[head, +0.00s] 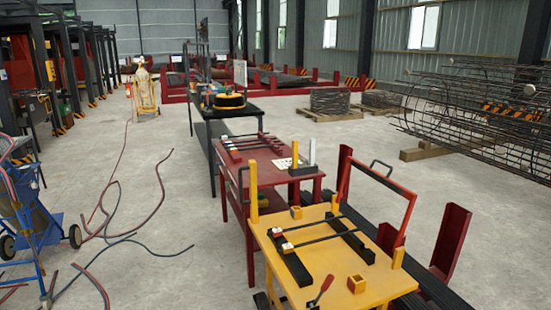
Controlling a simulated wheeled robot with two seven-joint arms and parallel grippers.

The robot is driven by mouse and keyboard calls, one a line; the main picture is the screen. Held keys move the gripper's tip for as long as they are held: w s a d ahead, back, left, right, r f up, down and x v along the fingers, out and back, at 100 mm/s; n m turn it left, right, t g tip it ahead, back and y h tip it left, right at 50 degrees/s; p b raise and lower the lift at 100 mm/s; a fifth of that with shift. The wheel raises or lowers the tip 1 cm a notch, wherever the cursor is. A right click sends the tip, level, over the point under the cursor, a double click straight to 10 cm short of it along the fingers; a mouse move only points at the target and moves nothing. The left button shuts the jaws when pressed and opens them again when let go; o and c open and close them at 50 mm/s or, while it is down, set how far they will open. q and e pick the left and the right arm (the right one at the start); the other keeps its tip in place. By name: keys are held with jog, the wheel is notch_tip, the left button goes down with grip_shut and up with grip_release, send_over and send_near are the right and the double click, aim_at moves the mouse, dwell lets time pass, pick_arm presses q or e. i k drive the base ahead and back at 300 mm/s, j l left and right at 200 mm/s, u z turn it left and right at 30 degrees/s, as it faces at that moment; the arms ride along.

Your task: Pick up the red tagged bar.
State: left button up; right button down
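Two dark bars, a near one (322,239) and a far one (308,223), lie across two black rails (292,264) on the yellow table (330,280). The tags are too small to tell which bar is the red tagged one. Neither of my grippers is in view.
A red frame (408,215) and red uprights (451,238) stand right of the yellow table. A red-handled clamp (321,290) is at its front. A blue cart (35,225) and hoses (120,237) lie left.

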aim_at(278, 232)
jog(key=i+l+z, duration=0.25)
jog(key=i, duration=0.4)
jog(key=i+l+z, duration=0.1)
jog(key=i+z, duration=0.2)
jog(key=i, duration=0.3)
